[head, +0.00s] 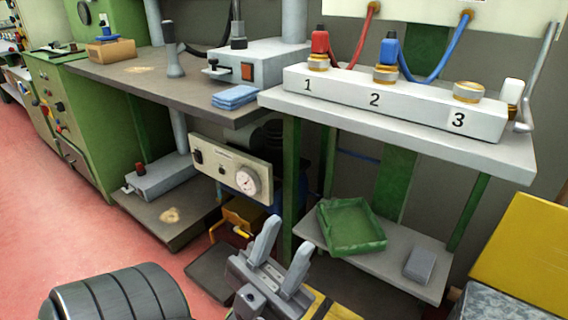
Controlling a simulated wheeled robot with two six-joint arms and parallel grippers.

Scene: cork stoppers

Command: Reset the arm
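My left gripper (286,237) is at the bottom middle of the head view, in front of the workbench. Its two grey fingers point up and stand apart with nothing between them, so it is open and empty. Behind it, a white block (400,101) marked 1, 2 and 3 sits on the right bench. A red plug (319,42) stands at 1 and a blue plug (389,49) at 2, each with a cable. Position 3 has a bare gold-coloured fitting (468,91). My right gripper is not in view.
A green tray (350,246) and a grey block (420,262) lie on the lower shelf (395,275). A gauge panel (231,168) hangs left of it. Blue folded cloths (235,96) lie on the left bench. A yellow panel (525,255) stands at the right. Red floor (60,220) is clear at left.

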